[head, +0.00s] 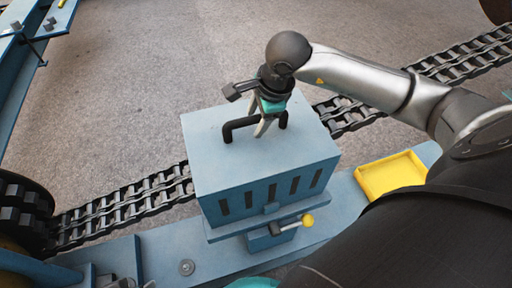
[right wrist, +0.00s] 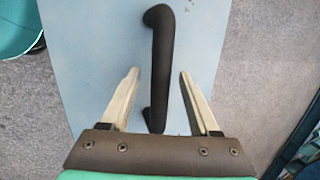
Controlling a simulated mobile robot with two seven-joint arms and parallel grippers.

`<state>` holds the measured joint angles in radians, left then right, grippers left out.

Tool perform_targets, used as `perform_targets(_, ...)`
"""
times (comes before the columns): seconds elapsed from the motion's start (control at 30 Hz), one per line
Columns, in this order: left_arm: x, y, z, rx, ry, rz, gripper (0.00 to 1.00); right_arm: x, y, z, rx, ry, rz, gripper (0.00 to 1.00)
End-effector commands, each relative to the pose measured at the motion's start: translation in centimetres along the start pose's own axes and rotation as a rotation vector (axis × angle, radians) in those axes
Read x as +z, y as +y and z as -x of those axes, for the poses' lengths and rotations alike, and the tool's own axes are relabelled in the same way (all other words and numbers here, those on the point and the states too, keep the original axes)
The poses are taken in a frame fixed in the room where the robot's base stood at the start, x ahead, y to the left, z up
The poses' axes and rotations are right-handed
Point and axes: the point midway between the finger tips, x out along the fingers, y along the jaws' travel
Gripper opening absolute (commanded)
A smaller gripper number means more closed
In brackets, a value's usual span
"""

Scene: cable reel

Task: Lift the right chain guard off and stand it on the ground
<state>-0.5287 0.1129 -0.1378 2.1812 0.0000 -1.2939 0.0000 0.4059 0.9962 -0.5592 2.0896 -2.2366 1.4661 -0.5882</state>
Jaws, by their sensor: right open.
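The right chain guard (head: 262,160) is a light-blue box with dark slots in its front and a black bar handle (head: 240,126) on top. It sits upright over the chain on the blue frame. My right gripper (head: 262,131) is above the guard's top, at the handle. In the right wrist view the two fingers (right wrist: 158,88) are open, one on each side of the handle (right wrist: 161,60), with a gap on both sides. A lever with a yellow knob (head: 307,220) shows below the guard's front. My left gripper is not in view.
The black chain (head: 130,203) runs out from both sides of the guard. A yellow tray (head: 391,176) sits on the blue frame (head: 200,247) to the right. Bare grey ground (head: 150,80) lies behind the guard. A blue structure stands at top left.

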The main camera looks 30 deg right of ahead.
Motion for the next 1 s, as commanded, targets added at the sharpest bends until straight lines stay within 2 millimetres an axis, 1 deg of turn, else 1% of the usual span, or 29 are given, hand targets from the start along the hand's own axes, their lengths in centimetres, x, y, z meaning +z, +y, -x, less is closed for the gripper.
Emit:
perform_targets(0.27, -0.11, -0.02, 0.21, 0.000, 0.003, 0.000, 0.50, 0.00, 0.00, -0.17, 0.000, 0.000, 0.000, 0.62)
perform_targets(0.37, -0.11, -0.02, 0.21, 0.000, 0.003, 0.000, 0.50, 0.00, 0.00, -0.16, 0.000, 0.000, 0.000, 0.52)
perform_targets(0.8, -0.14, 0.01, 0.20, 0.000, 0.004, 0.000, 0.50, -0.01, -0.01, -0.14, 0.000, 0.000, 0.000, 0.03)
perform_targets(0.83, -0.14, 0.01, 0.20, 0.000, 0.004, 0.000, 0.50, -0.01, -0.01, -0.14, 0.000, 0.000, 0.000, 0.00)
perform_targets(1.0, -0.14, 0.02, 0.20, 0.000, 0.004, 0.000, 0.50, -0.01, -0.01, -0.14, 0.000, 0.000, 0.000, 0.00)
